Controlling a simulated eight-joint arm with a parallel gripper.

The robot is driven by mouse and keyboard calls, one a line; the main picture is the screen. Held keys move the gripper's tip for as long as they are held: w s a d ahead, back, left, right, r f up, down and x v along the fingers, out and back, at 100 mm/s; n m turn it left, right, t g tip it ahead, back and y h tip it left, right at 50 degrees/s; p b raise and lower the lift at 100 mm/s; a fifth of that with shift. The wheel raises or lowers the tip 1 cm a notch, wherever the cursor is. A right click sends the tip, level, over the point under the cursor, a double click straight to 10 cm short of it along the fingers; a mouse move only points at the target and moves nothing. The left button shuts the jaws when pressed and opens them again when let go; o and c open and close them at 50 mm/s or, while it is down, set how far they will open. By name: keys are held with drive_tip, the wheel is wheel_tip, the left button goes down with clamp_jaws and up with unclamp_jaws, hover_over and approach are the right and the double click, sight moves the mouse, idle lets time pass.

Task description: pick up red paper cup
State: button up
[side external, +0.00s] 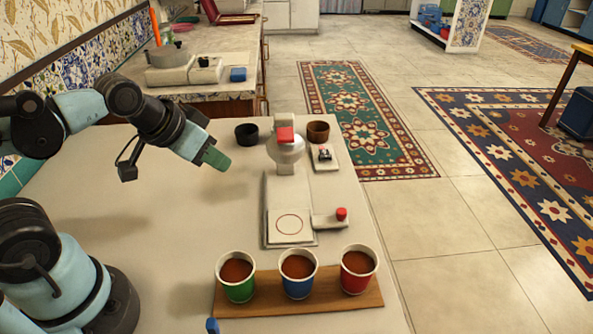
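The red paper cup (357,273) stands upright at the right end of a wooden board (228,302) near the front of the table. It has a white rim and brown contents. A blue cup (298,278) and a green cup (237,280) stand to its left on the same board. My gripper (218,160) is in the air at upper left, well away from the cups. Its fingers are too small and turned too far to show whether it is open or shut. Nothing is seen hanging from it.
A samovar-like device (287,150) stands mid-table, with a white plate with a red ring (290,225) before it. A small lever with a red knob (341,214) sits behind the red cup. Black (247,134) and brown (318,131) bowls stand farther back.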

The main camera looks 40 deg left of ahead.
drive_tip(key=o, duration=1.2)
wheel_tip(320, 180, up, 2)
drive_tip(key=r+m+g, duration=0.1)
drive_tip(key=m+g, duration=0.6)
drive_tip(key=m, duration=1.9)
hover_over(358, 262)
drive_tip(key=s, duration=0.3)
drive_tip(key=shift+m, duration=0.5)
drive_tip(key=shift+w+d+f, duration=0.15)
drive_tip(key=shift+f, duration=1.95)
drive_tip(key=shift+w+d+f, duration=0.1)
drive_tip(key=shift+w+f, duration=0.1)
drive_tip(key=shift+f, duration=1.95)
drive_tip(key=shift+w+d+f, duration=0.15)
drive_tip(key=shift+f, duration=1.95)
